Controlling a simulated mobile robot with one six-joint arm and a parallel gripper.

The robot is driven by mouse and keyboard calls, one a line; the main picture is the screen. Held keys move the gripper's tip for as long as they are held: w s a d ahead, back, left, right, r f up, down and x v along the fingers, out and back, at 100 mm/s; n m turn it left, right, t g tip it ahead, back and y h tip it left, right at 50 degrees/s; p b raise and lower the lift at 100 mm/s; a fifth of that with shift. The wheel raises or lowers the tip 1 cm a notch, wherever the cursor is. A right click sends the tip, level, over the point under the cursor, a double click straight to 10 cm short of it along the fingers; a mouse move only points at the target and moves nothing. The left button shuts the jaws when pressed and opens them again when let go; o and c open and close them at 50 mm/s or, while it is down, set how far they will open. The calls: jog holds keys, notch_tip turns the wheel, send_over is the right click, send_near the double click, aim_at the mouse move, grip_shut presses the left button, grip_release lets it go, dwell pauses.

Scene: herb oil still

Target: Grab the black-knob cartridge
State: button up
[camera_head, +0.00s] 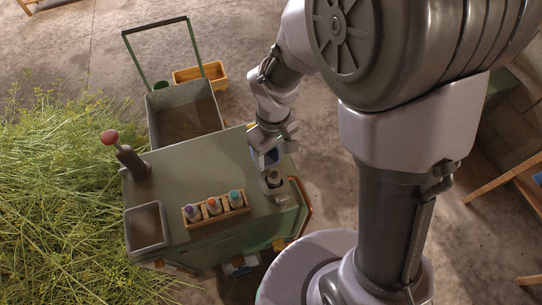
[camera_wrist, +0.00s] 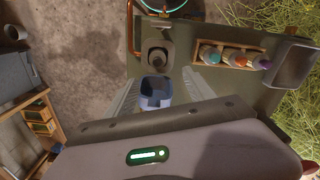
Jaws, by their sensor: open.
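A cartridge with a dark round knob (camera_wrist: 157,56) stands upright in a grey holder near the bench edge. In the head view this dark-knobbed cartridge (camera_head: 273,178) is just in front of my gripper (camera_head: 272,140). In the wrist view my gripper (camera_wrist: 160,78) is open, its two pale fingers spread wide. The cartridge lies beyond the fingertips, and nothing is gripped. A blue square cup (camera_wrist: 157,90) shows between the fingers, apart from both. It also shows in the head view (camera_head: 270,157), partly hidden by my gripper.
A wooden rack (camera_head: 217,218) holds purple-, orange- and teal-knobbed cartridges. A grey tray (camera_head: 147,227) and a red-knobbed lever (camera_head: 112,138) are at the bench's left. A grey bin (camera_head: 184,112) stands behind. The green bench top (camera_head: 205,165) is clear in its middle.

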aim_at(275, 174)
notch_tip(275, 174, down, 7)
jog(key=shift+w+d+r+b, duration=0.1)
jog(key=shift+d+b, duration=0.05)
jog(key=shift+b, duration=0.6)
jog(key=f+b, duration=0.1)
jog(key=f, duration=0.2)
jog(key=f+b, duration=0.1)
jog(key=f, duration=0.1)
jog(key=shift+d+f, duration=0.2)
jog(key=shift+f, duration=0.2)
jog(key=shift+r, duration=0.1)
grip_shut()
